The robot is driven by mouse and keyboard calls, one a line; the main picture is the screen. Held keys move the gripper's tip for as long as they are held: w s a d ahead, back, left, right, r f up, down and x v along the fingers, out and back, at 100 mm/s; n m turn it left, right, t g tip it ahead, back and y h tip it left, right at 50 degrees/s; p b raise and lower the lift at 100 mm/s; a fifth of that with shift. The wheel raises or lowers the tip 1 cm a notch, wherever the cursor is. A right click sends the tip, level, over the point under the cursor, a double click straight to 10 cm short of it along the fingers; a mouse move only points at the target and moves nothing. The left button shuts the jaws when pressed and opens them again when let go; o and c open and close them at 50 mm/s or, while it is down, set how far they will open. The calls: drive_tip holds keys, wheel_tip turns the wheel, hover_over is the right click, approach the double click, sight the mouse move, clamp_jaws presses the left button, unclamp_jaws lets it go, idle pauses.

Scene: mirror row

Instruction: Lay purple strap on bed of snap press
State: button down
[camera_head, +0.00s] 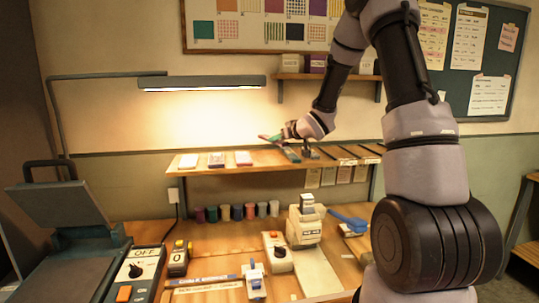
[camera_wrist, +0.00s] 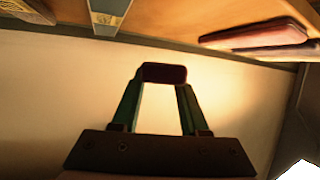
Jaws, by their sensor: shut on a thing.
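My gripper (camera_head: 268,138) is above the back shelf, with its green fingers pointing left. In the wrist view my gripper (camera_wrist: 163,80) is shut on a dark reddish-purple piece (camera_wrist: 163,72), which looks like the purple strap. Only its short end shows between the fingertips, so its length is hidden. A cream machine (camera_head: 304,226) with a flat pale bed (camera_head: 318,272) stands on the bench below, to the right of my gripper. It may be the snap press; its label is too small to read. The held piece is well above and apart from this bed.
The wooden shelf (camera_head: 270,166) holds pale blocks on the left and dark flat strips (camera_head: 340,153) on the right. Several coloured spools (camera_head: 237,212) stand beneath. A large hinged press (camera_head: 62,210) is at left, and a lamp (camera_head: 202,83) hangs above the shelf.

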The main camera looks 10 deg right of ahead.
sight(278, 159)
drive_tip(key=shift+f, duration=2.85)
drive_tip(key=shift+f, duration=0.15)
drive_tip(key=shift+c, duration=2.1)
unclamp_jaws()
